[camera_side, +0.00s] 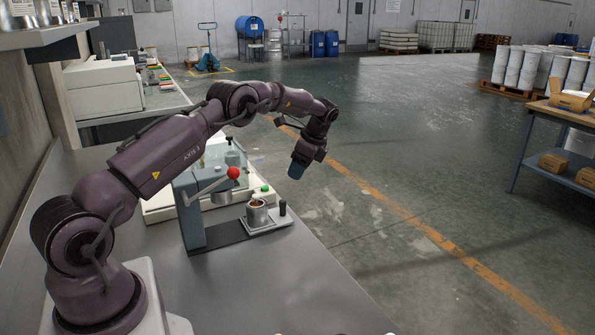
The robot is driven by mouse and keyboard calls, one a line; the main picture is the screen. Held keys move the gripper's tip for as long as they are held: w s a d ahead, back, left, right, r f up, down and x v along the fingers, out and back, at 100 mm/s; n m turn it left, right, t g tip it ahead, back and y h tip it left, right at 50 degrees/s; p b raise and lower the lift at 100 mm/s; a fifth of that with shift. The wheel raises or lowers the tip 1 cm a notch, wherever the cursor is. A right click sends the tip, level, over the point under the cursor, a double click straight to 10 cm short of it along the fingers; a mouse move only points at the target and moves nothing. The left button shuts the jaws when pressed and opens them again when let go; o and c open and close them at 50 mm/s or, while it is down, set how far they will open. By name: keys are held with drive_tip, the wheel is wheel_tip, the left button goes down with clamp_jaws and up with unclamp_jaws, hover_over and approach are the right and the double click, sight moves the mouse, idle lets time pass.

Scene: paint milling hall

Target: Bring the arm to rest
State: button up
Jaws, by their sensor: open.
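My gripper (297,171) hangs at the end of my outstretched arm, pointing down and slightly left. It is open, and I see nothing held in it. It is small in this view, and the gap between the fingers is hard to make out. In the picture it lies to the right of the bench-top device (190,212) and past the edge of the grey bench (300,285), against the floor. It is above and apart from the small metal cup (257,217), which stands upright with something brownish inside.
The device has a lever with a red knob (233,173) beneath my forearm. A pale instrument (103,88) stands at the back left. A shelf (40,37) overhangs the upper left. A side table with boxes (565,110) is at right. The floor between is clear.

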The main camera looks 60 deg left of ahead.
drive_tip(key=s+d+r+n+t+h, duration=0.1)
drive_tip(key=s+d+r+n+t, duration=0.1)
drive_tip(key=s+d+r+n, duration=0.55)
drive_tip(key=s+d+r+n+t+h, duration=0.1)
drive_tip(key=s+d+r+n, duration=0.3)
drive_tip(key=d, duration=0.6)
drive_tip(key=s+d+r+m+t, duration=0.1)
drive_tip(key=s+d+r+t, duration=0.2)
drive_tip(key=s+d, duration=0.3)
drive_tip(key=s+d+r+m+t+h, duration=0.1)
drive_tip(key=s+d+r, duration=0.4)
drive_tip(key=s, duration=0.5)
drive_tip(key=shift+d+r+t, duration=0.3)
drive_tip(key=shift+d+t, duration=0.2)
drive_tip(key=shift+t, duration=0.4)
drive_tip(key=shift+m, duration=0.25)
